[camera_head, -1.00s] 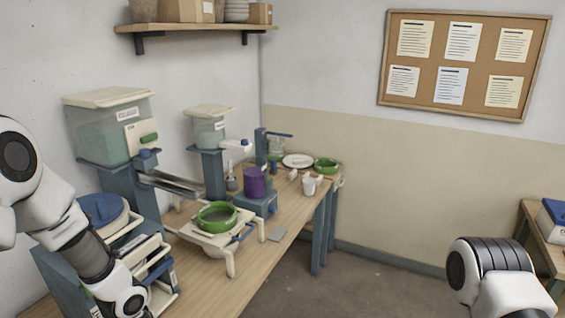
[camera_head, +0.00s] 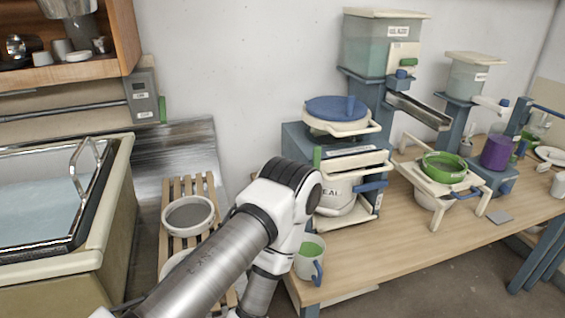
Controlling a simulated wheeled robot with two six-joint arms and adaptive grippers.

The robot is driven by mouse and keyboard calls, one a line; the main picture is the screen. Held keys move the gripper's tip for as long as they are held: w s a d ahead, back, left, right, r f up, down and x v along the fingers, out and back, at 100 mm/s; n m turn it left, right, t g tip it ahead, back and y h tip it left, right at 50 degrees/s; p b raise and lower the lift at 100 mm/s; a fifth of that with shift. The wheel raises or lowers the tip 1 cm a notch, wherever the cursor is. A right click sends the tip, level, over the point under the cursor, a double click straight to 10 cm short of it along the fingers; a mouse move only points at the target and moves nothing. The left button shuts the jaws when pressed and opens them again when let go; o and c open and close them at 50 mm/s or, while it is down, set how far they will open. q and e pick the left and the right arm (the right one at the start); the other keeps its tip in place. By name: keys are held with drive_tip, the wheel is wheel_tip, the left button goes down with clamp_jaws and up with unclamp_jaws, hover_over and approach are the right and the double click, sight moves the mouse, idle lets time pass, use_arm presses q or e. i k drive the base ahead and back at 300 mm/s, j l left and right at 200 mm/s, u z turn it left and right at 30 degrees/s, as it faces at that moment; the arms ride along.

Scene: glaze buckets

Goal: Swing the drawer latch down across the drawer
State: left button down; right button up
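The blue and white drawer unit (camera_head: 296,143) stands on the left end of the wooden table, with a blue-lidded round pot on top. Its white drawer front (camera_head: 355,162) faces me. A small upright green bar (camera_head: 317,157) at the front's left edge looks like the latch; it stands vertical, not across the drawer. A blue handle (camera_head: 371,186) sticks out lower right. My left arm crosses in front of the unit's lower left, hiding part of it. I do not see the fingers of my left gripper. My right gripper is out of view.
A mug (camera_head: 309,262) with green inside stands at the table's front left corner, close to my arm. A green bowl (camera_head: 443,168) sits on a white stand to the right. A sink (camera_head: 113,215) and slatted rack (camera_head: 205,187) lie left. The table's front middle is clear.

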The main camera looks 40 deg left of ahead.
sight(317, 149)
drive_tip(key=u, duration=0.85)
drive_tip(key=i, duration=0.15)
